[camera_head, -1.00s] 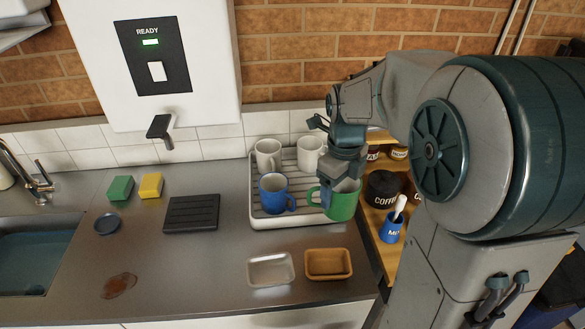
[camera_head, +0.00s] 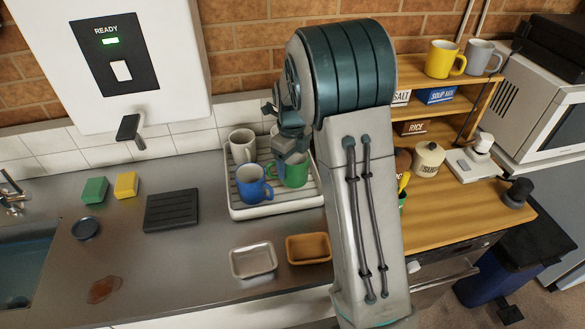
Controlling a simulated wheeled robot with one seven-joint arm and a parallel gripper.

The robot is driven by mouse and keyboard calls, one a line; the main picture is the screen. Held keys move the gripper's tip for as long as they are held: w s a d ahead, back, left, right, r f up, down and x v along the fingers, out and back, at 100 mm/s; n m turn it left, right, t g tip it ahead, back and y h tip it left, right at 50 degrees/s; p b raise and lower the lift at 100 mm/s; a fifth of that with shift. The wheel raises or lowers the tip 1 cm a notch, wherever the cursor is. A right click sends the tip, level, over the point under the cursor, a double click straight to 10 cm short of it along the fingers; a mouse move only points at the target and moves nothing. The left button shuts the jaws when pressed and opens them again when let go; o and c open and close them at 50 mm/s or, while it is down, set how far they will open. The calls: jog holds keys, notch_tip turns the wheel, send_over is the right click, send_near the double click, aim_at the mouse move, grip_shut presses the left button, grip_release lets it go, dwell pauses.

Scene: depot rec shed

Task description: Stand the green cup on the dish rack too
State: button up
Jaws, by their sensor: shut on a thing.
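The green cup (camera_head: 294,174) is at the right side of the white dish rack (camera_head: 283,209), beside the blue cup (camera_head: 252,187). My gripper (camera_head: 290,157) is shut on the green cup from above and hides its upper part. The cup looks upright. I cannot tell whether its base touches the rack. The blue cup stands at the front left of the rack, and a white cup (camera_head: 242,147) stands behind it. My gripper and arm mostly hide what is at the rack's back right.
A silver tray (camera_head: 253,262) and a tan tray (camera_head: 308,249) lie in front of the rack. A black ridged mat (camera_head: 170,211) lies to its left. A wooden shelf unit with jars and a yellow mug (camera_head: 441,59) is at right. The counter's front left has a brown spill (camera_head: 104,290).

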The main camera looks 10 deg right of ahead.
jog(key=shift+f+p, duration=0.5)
jog(key=shift+f, duration=1.55)
jog(key=shift+w, duration=0.1)
jog(key=shift+f, duration=0.25)
jog(key=o, duration=1.2)
jog(key=shift+r, duration=0.1)
jog(key=shift+r, duration=0.15)
